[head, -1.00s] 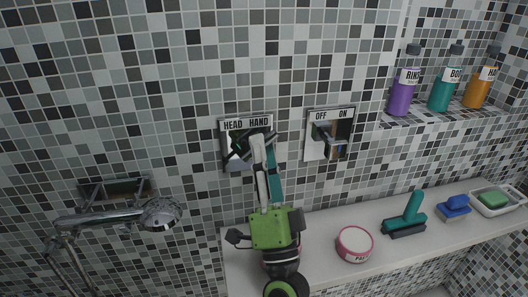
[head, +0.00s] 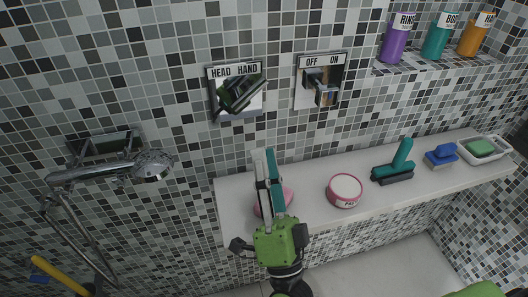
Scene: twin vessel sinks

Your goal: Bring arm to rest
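My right gripper (head: 265,153) is green, with a pale finger and a teal finger pointing up the picture. The fingers lie close side by side with nothing seen between them. It is in front of the white ledge in the head view, below the HEAD/HAND plate (head: 250,70) and clear of its dark lever (head: 240,93). The lever is tilted toward the upper right. The OFF/ON plate (head: 306,100) with its lever (head: 319,90) is to the right. My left gripper is not in view.
A pink item (head: 287,196) on the ledge (head: 230,190) is partly hidden behind my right fingers. A pink tub (head: 344,190), teal squeegee (head: 395,162), blue brush (head: 441,155) and soap dish (head: 500,151) stand to the right. A shower head (head: 152,165) is at left.

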